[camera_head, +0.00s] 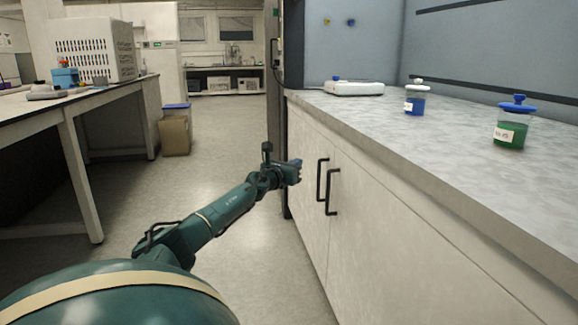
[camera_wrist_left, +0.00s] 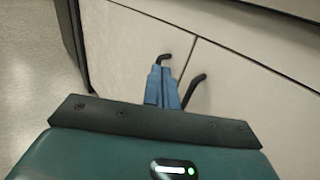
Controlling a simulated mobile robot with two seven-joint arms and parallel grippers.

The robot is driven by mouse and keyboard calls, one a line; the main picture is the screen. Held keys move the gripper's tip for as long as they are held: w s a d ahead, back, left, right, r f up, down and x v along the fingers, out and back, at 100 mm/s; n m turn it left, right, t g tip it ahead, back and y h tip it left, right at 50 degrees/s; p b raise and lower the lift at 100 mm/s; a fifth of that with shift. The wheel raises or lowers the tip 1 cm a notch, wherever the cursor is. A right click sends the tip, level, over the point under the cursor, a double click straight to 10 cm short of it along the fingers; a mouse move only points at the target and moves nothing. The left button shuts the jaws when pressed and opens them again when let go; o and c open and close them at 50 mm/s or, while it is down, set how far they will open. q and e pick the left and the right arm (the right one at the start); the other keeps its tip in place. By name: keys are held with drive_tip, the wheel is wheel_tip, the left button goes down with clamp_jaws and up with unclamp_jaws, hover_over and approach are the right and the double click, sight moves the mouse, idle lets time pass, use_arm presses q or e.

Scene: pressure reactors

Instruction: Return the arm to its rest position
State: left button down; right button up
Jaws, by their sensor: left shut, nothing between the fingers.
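My left arm reaches forward from the lower left in the head view, low in front of the cabinet. Its gripper (camera_head: 296,164) is near the cabinet's far door, below the countertop. In the left wrist view its blue fingers (camera_wrist_left: 162,88) are together, with nothing seen between them. They overlap the black door handle (camera_wrist_left: 163,58) in that view; I cannot tell whether they touch it. My right gripper is in neither view.
The cabinet has two black handles (camera_head: 333,192) on its front. Its grey countertop (camera_head: 450,150) carries a blue-filled jar (camera_head: 414,104), a green-filled jar (camera_head: 511,132) and a flat white device (camera_head: 353,88). A bench (camera_head: 66,112) stands left.

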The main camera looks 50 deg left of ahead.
use_arm(q)
drive_tip(key=shift+s+a, duration=0.35)
drive_tip(key=shift+s, duration=0.5)
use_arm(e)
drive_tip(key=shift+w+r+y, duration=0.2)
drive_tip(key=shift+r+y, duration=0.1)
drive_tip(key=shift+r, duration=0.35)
